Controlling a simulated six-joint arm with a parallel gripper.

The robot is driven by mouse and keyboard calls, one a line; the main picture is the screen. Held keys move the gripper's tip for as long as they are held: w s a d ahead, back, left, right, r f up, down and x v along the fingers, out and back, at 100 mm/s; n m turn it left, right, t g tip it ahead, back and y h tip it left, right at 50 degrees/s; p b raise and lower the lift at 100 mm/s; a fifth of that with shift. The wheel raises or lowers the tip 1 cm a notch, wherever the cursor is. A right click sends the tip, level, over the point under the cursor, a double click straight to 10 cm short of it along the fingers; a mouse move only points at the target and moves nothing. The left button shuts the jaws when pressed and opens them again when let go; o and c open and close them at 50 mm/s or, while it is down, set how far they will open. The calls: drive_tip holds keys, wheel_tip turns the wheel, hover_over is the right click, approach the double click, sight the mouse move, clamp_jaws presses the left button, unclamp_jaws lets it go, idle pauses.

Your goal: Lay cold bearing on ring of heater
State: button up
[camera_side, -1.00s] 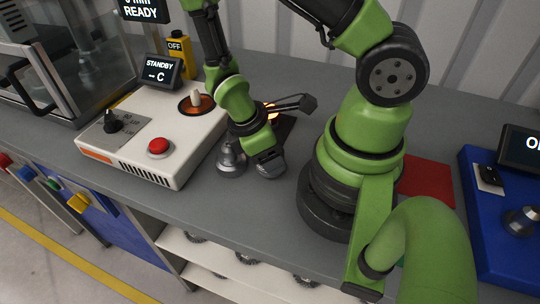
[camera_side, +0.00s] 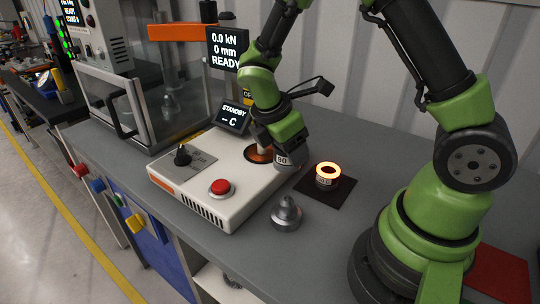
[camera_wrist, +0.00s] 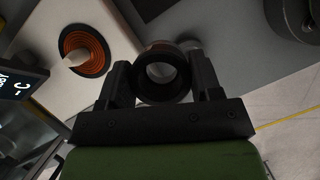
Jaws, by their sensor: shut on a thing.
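The heater (camera_side: 226,168) is a white box with a dark knob, a red button and an orange coil ring (camera_side: 258,154) around a pale post. The coil ring and post also show at upper left in the wrist view (camera_wrist: 83,53). My gripper (camera_side: 286,160) is beside the ring, over the heater's right rear edge. In the wrist view my gripper (camera_wrist: 160,84) is shut on a dark ring-shaped bearing (camera_wrist: 160,76), which is apart from the coil ring.
A steel stepped part (camera_side: 286,214) stands on the bench right of the heater. A glowing orange ring (camera_side: 327,171) tops a short stand on a black pad (camera_side: 340,190). The heater display (camera_side: 234,117) reads STANDBY. A clear-walled press stands behind left.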

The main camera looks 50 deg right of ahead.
drive_tip(key=w+d+r+n+t, duration=0.2)
drive_tip(key=w+d+n, duration=0.15)
drive_tip(key=w, duration=0.25)
drive_tip(key=w+d+r+n+t, duration=0.1)
drive_tip(key=w+d+r+n, duration=0.2)
drive_tip(key=w+n, duration=0.25)
drive_tip(key=shift+m, duration=0.5)
drive_tip(key=f, duration=1)
drive_tip(key=shift+w+d, duration=0.15)
drive_tip(key=shift+d, duration=0.05)
drive_tip(key=shift+f, duration=0.1)
drive_tip(key=shift+f, duration=0.1)
drive_tip(key=o, duration=1.1)
